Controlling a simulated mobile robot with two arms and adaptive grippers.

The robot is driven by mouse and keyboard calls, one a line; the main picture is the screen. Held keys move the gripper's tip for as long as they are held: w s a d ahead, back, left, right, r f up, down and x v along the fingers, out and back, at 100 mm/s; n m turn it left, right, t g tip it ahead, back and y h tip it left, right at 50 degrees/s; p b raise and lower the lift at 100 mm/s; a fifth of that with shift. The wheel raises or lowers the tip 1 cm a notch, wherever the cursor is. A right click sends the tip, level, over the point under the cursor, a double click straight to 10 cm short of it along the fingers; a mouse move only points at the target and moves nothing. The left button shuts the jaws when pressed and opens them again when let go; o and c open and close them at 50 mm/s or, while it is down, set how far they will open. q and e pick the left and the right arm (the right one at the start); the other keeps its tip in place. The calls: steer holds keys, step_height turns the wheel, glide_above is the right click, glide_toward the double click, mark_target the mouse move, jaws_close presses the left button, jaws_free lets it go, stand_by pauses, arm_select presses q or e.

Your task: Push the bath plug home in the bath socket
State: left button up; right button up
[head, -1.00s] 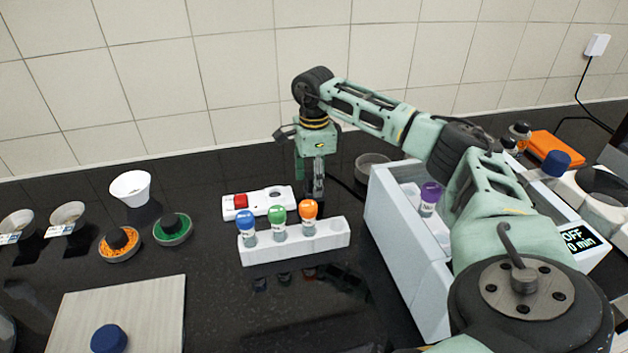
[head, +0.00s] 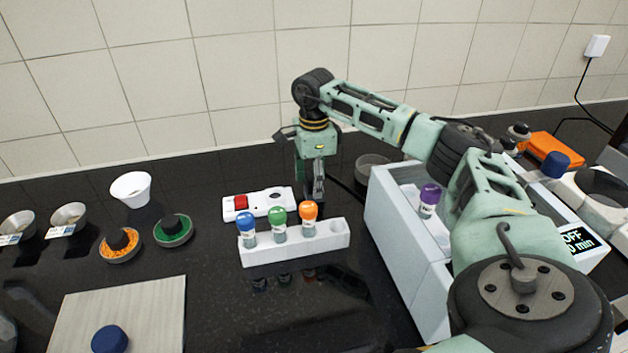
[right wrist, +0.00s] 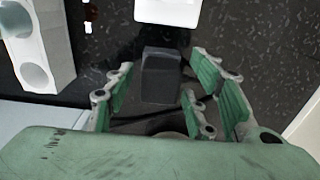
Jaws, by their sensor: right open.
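The bath plug, a dark grey block (right wrist: 160,75), stands between the fingers of my right gripper (right wrist: 158,95) in the right wrist view. The fingers are open, with room on both sides of the plug. The bath socket, a white strip with a red switch (head: 262,203), lies on the counter just left of my right gripper (head: 312,190) in the head view. Its white end also shows at the top of the right wrist view (right wrist: 168,10). A dark gap shows there between plug and socket. The plug is mostly hidden by the gripper in the head view. My left gripper is not in view.
A white rack (head: 295,245) with blue, green and orange-capped tubes stands in front of the socket. The white bath (head: 400,235), holding a purple-capped tube (head: 429,197), stands to the right. The tiled wall is close behind.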

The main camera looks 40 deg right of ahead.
stand_by(0.4)
jaws_close()
stand_by(0.4)
steer(key=shift+r, duration=0.15)
steer(key=shift+r+p, duration=2.65)
steer(key=shift+r, duration=0.2)
steer(key=shift+r+p, duration=1.35)
steer(key=shift+r, duration=0.2)
